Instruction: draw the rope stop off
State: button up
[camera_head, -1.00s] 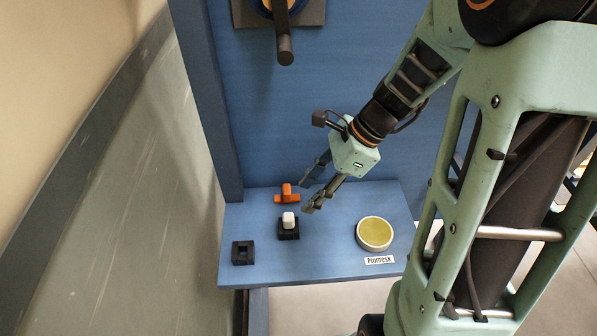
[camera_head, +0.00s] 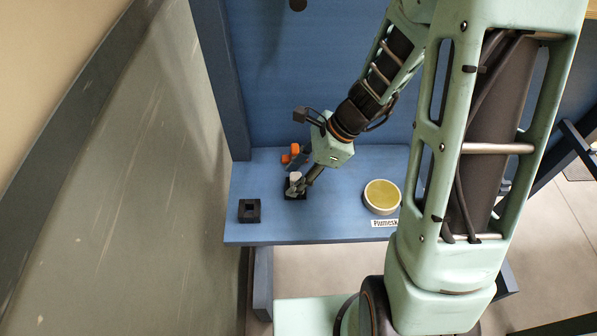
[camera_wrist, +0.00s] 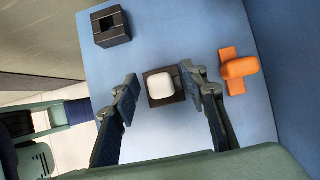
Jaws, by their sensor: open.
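A white rounded block (camera_head: 296,176), which I take to be the rope stop, sits upright in a square black holder (camera_head: 290,194) on the blue shelf (camera_head: 275,232). The white block (camera_wrist: 185,79) and its black holder (camera_wrist: 154,89) also show in the wrist view. My gripper (camera_head: 302,184) is down at the block from the right. In the wrist view its open fingers (camera_wrist: 165,80) stand on either side of the block, with a gap on the left and a narrower one on the right. Whether the right finger touches the holder is unclear.
An empty black square holder (camera_head: 250,211) stands to the left. An orange piece (camera_head: 290,153) lies behind the block, close to the right finger in the wrist view (camera_wrist: 239,69). A blue panel rises behind.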

aim_at(296, 175)
grip_shut()
jog(key=shift+r+p, duration=2.5)
jog(key=shift+r, duration=0.25)
